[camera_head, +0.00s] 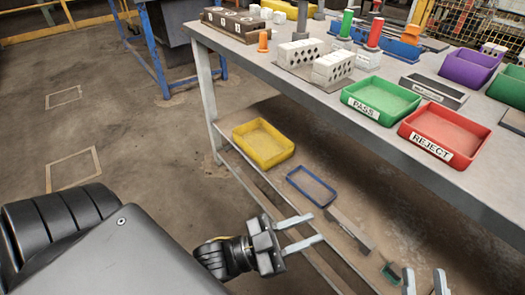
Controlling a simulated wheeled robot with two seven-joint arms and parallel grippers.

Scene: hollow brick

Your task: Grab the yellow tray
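The yellow tray (263,145) is empty and sits on the lower shelf of the workbench, near the shelf's left end. My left gripper (316,228) is open and empty. Its two fingers are apart and point right, below the yellow tray in the picture and not touching it. My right gripper (423,277) shows only as two separated fingertips at the bottom right edge, with nothing between them. The rest of that gripper is out of frame.
A small blue tray (312,186) lies right of the yellow tray on the lower shelf (355,205). The workbench top (310,97) overhangs it, carrying a green PASS tray (381,100), a red REJECT tray (443,136) and hollow bricks (333,67). Floor at left is clear.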

